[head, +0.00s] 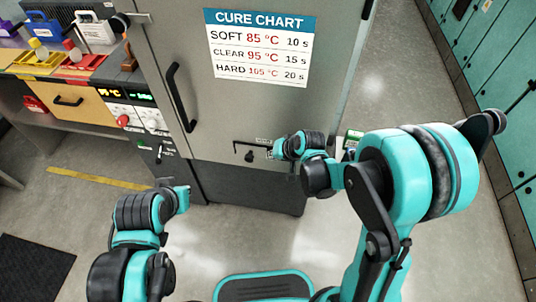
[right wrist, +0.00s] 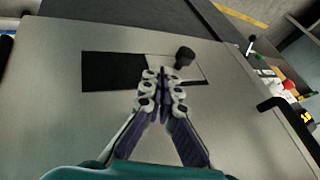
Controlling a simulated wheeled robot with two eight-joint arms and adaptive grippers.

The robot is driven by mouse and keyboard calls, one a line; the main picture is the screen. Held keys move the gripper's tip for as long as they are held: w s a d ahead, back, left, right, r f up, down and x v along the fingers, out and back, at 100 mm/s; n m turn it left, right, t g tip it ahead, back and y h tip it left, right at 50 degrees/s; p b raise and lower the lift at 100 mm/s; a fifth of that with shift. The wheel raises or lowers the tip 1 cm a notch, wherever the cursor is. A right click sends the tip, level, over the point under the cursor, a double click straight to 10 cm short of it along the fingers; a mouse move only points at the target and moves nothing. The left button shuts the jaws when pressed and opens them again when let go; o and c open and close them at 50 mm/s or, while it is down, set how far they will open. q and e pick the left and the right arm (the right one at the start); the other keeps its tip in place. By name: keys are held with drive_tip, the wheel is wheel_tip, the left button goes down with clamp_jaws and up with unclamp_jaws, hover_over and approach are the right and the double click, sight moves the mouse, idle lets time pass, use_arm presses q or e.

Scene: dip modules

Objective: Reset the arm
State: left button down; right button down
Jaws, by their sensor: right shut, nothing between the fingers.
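My right gripper (head: 272,154) is at the front of the grey cure cabinet (head: 240,110), beside a dark lever (head: 249,155) low on its door. In the right wrist view the right gripper (right wrist: 164,78) has its fingers together with nothing between them. The lever's black knob (right wrist: 184,56) stands just beyond the fingertips; whether they touch it I cannot tell. My left arm is folded low at the left in the head view. Its end (head: 178,190) shows small and dark, and its fingers cannot be made out.
A cure chart (head: 260,45) is on the cabinet, with a long black handle (head: 180,97) at its left. A bench with a control panel (head: 138,108) and yellow and red trays (head: 84,66) stands left. Teal lockers (head: 490,70) line the right.

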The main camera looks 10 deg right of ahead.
drive_tip(key=p+v, duration=0.1)
drive_tip(key=v, duration=0.3)
drive_tip(key=shift+s+d+r, duration=0.15)
drive_tip(key=shift+d+r, duration=0.1)
drive_tip(key=shift+d, duration=0.05)
